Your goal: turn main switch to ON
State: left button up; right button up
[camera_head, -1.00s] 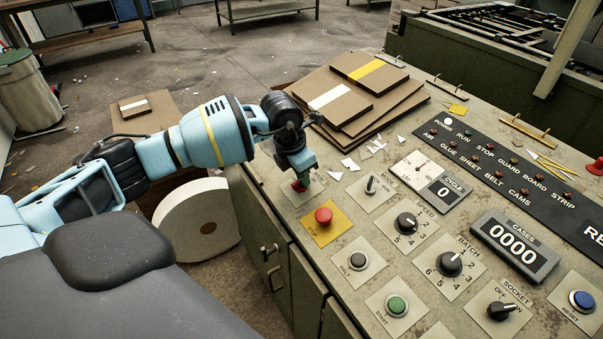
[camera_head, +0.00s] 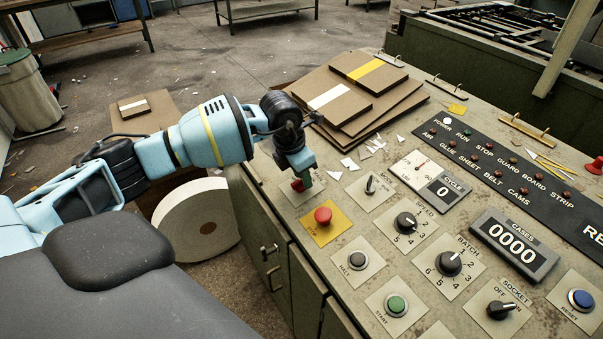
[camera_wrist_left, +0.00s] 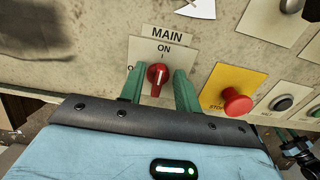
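The main switch is a red knob (camera_wrist_left: 158,75) on a pale plate under a MAIN label in the left wrist view. The knob stands about upright, towards the I mark below ON; the O mark is to its left. My left gripper (camera_wrist_left: 159,82) has its green fingers on either side of the knob, with small gaps showing, so it looks open around it. In the head view my left gripper (camera_head: 303,182) points down at the panel's near left corner and hides much of the red switch (camera_head: 297,186). My right gripper does not show in the head view.
A red stop button (camera_head: 323,216) on a yellow plate sits close beside the switch. A mode selector (camera_head: 371,185) and stacked boards (camera_head: 400,101) are nearby. The power lamp (camera_head: 447,122) on the black strip looks bright white. Paper scraps lie on the panel.

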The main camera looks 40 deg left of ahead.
aim_at(295, 183)
pick_arm(q)
jog(key=shift+v, duration=3.9)
